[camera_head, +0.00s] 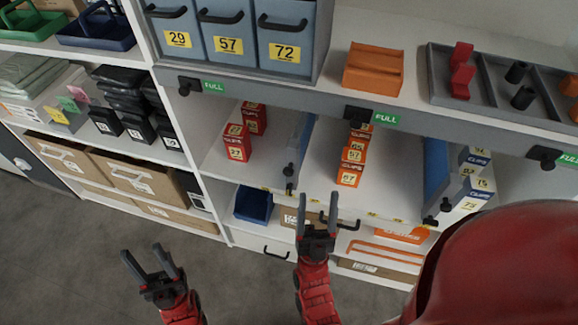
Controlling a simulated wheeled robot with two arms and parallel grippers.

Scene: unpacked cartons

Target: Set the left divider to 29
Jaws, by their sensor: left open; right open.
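The left divider (300,147) is a blue upright panel on the middle shelf, between the red boxes (237,142) and the orange boxes (350,164). Its black knob (289,188) is at the shelf's front edge. A second blue divider (435,172) stands further right, with its own knob (446,205). Small yellow tags (371,213) line the front edge; their numbers are too small to read. My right gripper (317,196) is open and empty, in front of the shelf, right of the left divider's knob. My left gripper (144,251) is open and empty, lower left over the floor.
Blue drawers (230,45) labelled 29, 57 and 72 stand above, beside an orange block (373,68) and a grey tray (440,100). A dark blue bin (254,205) sits below. Floor at lower left is clear.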

